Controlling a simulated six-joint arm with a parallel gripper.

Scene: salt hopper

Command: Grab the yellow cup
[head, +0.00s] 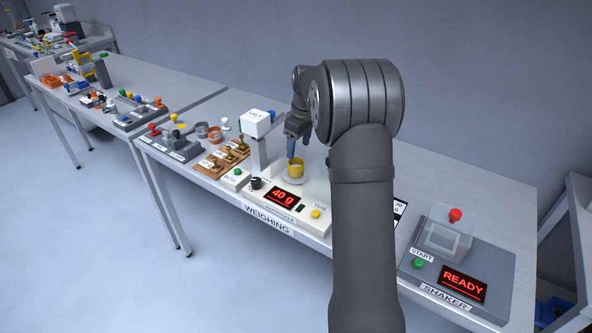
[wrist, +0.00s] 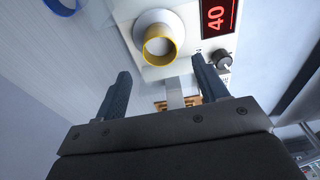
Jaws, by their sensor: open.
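The yellow cup (head: 295,168) stands on the round pan of the weighing scale (head: 285,205), whose red display reads 40 g. In the wrist view the cup (wrist: 158,46) shows its yellow rim and pale contents, ahead of the fingertips. My gripper (head: 299,147) is just above and beside the cup in the head view. In the wrist view my gripper (wrist: 161,77) has its two fingers wide apart with nothing between them. The cup is apart from the fingers in the wrist view.
The white SALT hopper (head: 256,123) stands on a post left of the cup. Wooden stands (head: 222,157) lie further left. A shaker (head: 456,260) with a clear cover and READY display is at the right. A blue ring-shaped item (wrist: 62,5) shows at the wrist view's top left.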

